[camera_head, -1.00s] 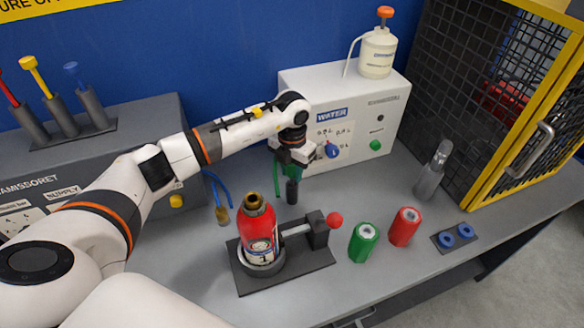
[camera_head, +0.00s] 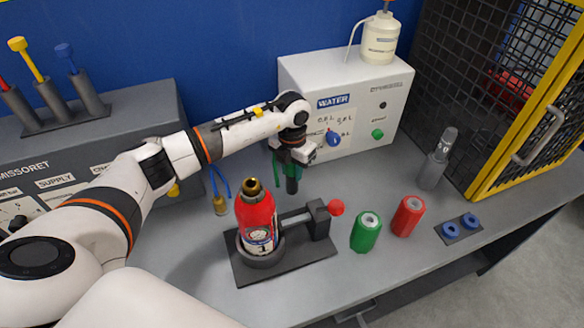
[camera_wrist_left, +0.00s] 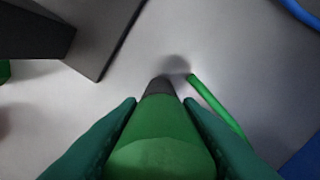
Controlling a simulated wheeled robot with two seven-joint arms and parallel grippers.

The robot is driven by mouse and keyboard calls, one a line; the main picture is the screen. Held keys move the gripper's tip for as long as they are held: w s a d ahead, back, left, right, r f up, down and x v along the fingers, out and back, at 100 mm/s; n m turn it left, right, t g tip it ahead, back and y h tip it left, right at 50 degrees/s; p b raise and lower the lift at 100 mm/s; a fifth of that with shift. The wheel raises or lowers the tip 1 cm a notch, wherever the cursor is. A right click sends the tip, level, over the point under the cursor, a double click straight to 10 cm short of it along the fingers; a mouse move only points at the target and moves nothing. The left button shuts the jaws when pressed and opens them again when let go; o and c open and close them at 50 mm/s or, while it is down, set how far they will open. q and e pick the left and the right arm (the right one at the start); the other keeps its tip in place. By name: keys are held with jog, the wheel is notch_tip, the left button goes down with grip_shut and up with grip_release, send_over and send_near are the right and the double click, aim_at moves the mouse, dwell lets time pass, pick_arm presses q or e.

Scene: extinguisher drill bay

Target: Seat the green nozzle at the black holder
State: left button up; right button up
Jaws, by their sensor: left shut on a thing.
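My left gripper (camera_head: 290,160) is shut on the green nozzle, which lies between its dark green fingers in the left wrist view (camera_wrist_left: 160,150). In the head view the gripper mostly hides the nozzle. A short black upright cylinder (camera_head: 292,186) shows directly below the gripper. A dark end (camera_wrist_left: 160,86) also shows beyond the green body in the wrist view. I cannot tell whether this dark part is the nozzle's tip or the black holder, nor whether the two touch. A green hose (camera_wrist_left: 215,105) runs beside it. My right gripper is not in view.
A red extinguisher (camera_head: 256,215) stands in a dark clamp base (camera_head: 300,266) in front of the gripper. The white WATER box (camera_head: 368,130) is close behind. A blue hose's brass fitting (camera_head: 220,206), green can (camera_head: 366,234) and red can (camera_head: 408,216) stand around.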

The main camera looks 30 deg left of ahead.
pick_arm(q)
jog(key=o, duration=1.1)
jog(key=shift+r, duration=0.1)
jog(key=shift+r, duration=0.35)
notch_tip(320, 180, up, 10)
jog(key=b, duration=0.3)
jog(key=shift+r, duration=0.6)
